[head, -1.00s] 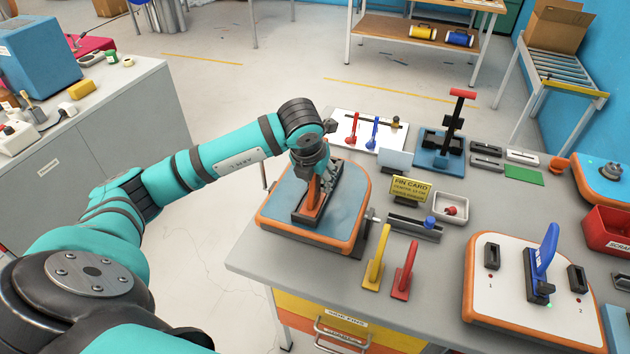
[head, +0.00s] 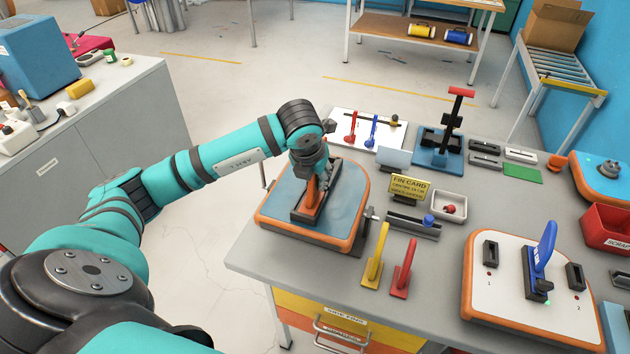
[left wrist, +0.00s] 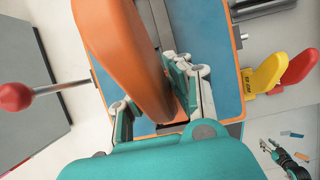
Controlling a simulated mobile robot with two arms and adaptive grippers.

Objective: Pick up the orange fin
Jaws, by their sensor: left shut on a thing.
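The orange fin (head: 312,194) stands in a dark fin box on a blue board with an orange rim (head: 346,206). My left gripper (head: 318,178) is over the board and shut on the fin. In the left wrist view the orange fin (left wrist: 125,50) fills the upper middle, and the left gripper's fingers (left wrist: 155,98) are on either side of it. The fin's foot is mostly hidden in that view, so I cannot tell how it sits in the box.
A yellow fin (head: 376,258) and a red fin (head: 403,268) stand right of the board. A yellow fin card (head: 408,188) is behind them. A white board with a blue fin (head: 543,250) is at the right. A red-knobbed lever (left wrist: 15,97) shows in the left wrist view.

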